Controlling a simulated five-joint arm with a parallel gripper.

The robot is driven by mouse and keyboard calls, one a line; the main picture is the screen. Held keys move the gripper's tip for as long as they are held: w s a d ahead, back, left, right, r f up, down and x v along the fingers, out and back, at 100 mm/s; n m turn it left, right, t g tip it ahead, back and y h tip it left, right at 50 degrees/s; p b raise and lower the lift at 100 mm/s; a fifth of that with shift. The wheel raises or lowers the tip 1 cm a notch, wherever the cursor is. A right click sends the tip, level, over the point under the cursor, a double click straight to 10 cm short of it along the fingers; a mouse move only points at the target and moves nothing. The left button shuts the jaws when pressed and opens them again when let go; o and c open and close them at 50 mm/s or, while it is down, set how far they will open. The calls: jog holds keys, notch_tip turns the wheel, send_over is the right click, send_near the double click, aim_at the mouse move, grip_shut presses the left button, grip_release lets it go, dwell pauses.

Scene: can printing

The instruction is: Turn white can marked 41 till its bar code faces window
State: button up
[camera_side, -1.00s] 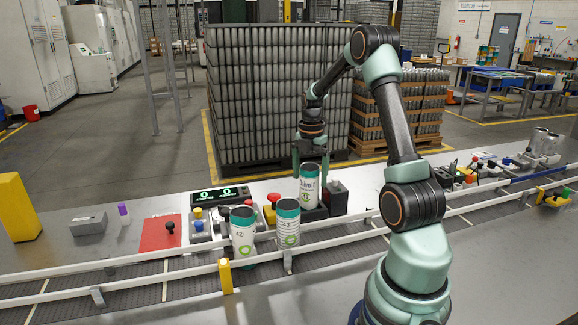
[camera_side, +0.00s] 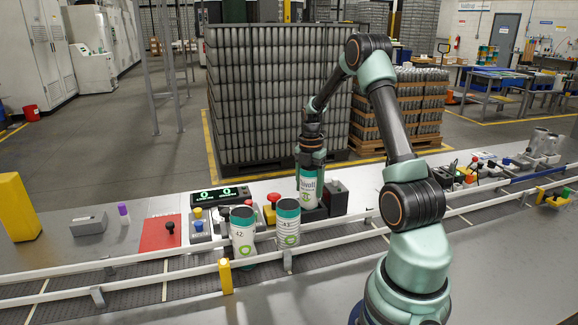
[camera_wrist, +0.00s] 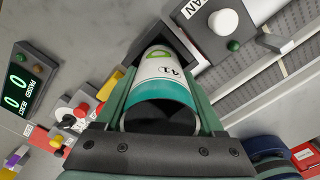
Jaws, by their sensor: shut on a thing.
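The white can marked 41 (camera_side: 310,188) stands upright on a dark stand (camera_side: 314,213) beyond the conveyor. It has a teal top band, a brand name and a green logo toward the side camera. In the wrist view the can (camera_wrist: 158,72) shows its number and part of a green mark; no bar code shows in either view. My gripper (camera_side: 311,172) points down over the can's top and is shut on it. A dark box (camera_side: 337,199) with a pale button stands right beside the can. I cannot make out its window clearly.
Two similar cans, one marked 42 (camera_side: 242,238) and another (camera_side: 288,225), stand at the conveyor (camera_side: 130,284), left of and nearer than the held can. A red mushroom button (camera_side: 273,201) and a display (camera_side: 220,196) are to the left. Rails (camera_side: 130,262) run along the conveyor.

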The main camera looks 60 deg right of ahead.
jog(key=shift+n, duration=3.1)
jog(key=o, duration=1.3)
notch_tip(320, 180, up, 12)
jog(key=shift+r, duration=0.1)
